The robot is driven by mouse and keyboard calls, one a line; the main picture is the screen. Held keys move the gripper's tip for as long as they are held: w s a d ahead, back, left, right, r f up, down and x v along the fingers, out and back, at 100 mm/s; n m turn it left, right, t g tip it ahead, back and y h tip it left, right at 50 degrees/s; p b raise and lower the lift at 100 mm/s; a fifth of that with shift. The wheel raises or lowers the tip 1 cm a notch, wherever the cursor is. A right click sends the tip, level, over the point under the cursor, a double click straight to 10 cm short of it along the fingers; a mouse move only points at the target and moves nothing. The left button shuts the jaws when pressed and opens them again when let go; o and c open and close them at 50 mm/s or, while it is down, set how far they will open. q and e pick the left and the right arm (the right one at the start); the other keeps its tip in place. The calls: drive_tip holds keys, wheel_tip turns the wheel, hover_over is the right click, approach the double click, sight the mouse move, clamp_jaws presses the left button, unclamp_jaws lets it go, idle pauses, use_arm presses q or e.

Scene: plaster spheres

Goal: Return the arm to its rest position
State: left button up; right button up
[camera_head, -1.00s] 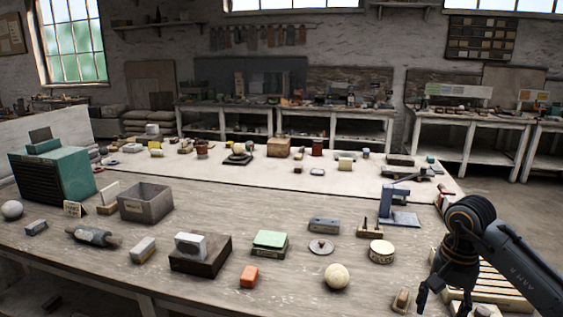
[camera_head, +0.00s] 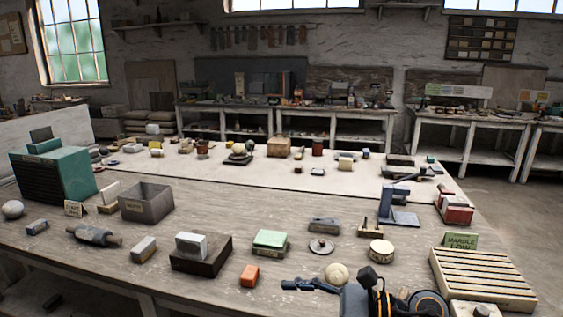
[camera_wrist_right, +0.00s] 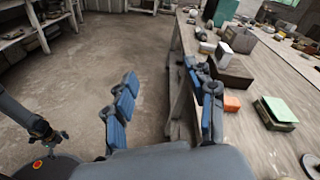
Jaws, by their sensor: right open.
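My right arm comes in at the bottom right of the head view. Its gripper shows there only in part; one dark finger (camera_head: 308,285) reaches left over the table's front, and the rest is cut off or hidden. In the wrist view the right gripper (camera_wrist_right: 163,105) is open and empty, one finger over the floor and the other along the table edge. A cream sphere (camera_head: 337,272) sits on the table just behind that finger, its lower part hidden. A dark arm part (camera_wrist_right: 45,135), possibly my left gripper, hangs low at the left of the wrist view; its jaws are unclear.
Open floor (camera_wrist_right: 110,55) lies beside the table.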

wheel_tip(320, 180, up, 6)
drive_tip(key=d+m+t+y, duration=0.1)
drive_tip(key=m+t+y, duration=0.2)
drive_tip(key=m+t, duration=0.6)
drive_tip(key=w+d+m+t+h, duration=0.3)
drive_tip(key=d+m+t+h, duration=0.4)
drive_tip(key=m, duration=1)
drive_tip(key=s+d+f+m+g+h, duration=0.2)
drive_tip(key=d+f+m+g+h, duration=0.1)
drive_tip(key=d+f+m+h, duration=0.5)
drive_tip(key=s+d+f+m+g+h, duration=0.25)
drive_tip(key=f+m+h, duration=0.25)
drive_tip(key=f+m, duration=0.65)
drive_tip(key=s+f+m+g+y, duration=0.1)
drive_tip(key=s+f+m+g, duration=0.45)
drive_tip(key=s, duration=0.55)
drive_tip(key=s+f+m+g, duration=0.45)
drive_tip(key=s+f, duration=0.25)
drive_tip(key=s, duration=0.4)
wheel_tip(320, 180, down, 25)
drive_tip(key=n+g, duration=0.1)
drive_tip(key=g, duration=0.1)
drive_tip(key=s+d+f, duration=0.2)
drive_tip(key=s+f, duration=1.5)
drive_tip(key=shift+s+d+f+g, duration=0.25)
drive_tip(key=shift+s+d+g, duration=0.15)
drive_tip(key=shift+g, duration=0.05)
